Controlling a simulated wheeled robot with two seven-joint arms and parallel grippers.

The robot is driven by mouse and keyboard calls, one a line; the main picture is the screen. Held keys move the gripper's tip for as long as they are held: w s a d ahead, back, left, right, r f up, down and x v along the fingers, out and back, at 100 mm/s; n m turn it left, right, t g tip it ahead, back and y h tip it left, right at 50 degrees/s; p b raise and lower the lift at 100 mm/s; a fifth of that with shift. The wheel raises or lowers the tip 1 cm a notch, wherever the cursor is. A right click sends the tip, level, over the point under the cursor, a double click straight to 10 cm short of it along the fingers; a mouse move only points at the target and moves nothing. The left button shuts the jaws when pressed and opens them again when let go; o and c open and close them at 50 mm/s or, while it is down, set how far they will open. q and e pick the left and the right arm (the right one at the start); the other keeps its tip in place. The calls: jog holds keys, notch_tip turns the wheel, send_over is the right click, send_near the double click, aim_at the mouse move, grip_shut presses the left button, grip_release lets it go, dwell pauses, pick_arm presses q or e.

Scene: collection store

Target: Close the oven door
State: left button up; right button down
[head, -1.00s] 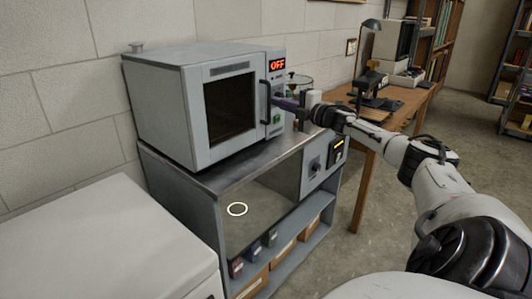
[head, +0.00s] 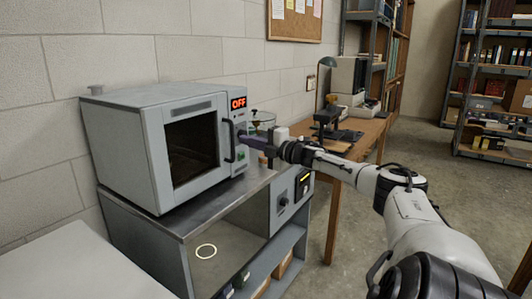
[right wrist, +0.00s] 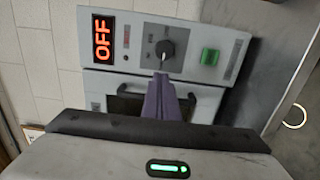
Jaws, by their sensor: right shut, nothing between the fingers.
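The grey oven (head: 125,110) stands on a metal cabinet, and its display reads OFF. Its door (head: 205,188), with a dark window and a black vertical handle (head: 229,140), looks flush or nearly flush with the body; a small gap cannot be ruled out. My right gripper (head: 244,141) is shut and empty, its purple fingers just right of the handle, by the control panel. The handle (right wrist: 122,102) is partly hidden. My left gripper is out of view.
The metal cabinet (head: 190,222) has open shelves below. A wooden table (head: 350,165) with a dark instrument (head: 330,118) stands behind my right arm. A pale surface (head: 60,268) is at lower left. Open floor (head: 450,200) lies to the right.

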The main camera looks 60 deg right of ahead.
jog(key=s+a+p, duration=0.1)
jog(key=s+p, duration=0.4)
jog(key=s, duration=0.3)
jog(key=shift+s+a+p, duration=0.15)
jog(key=shift+a+p, duration=0.2)
jog(key=shift+a, duration=0.05)
dwell(0.4)
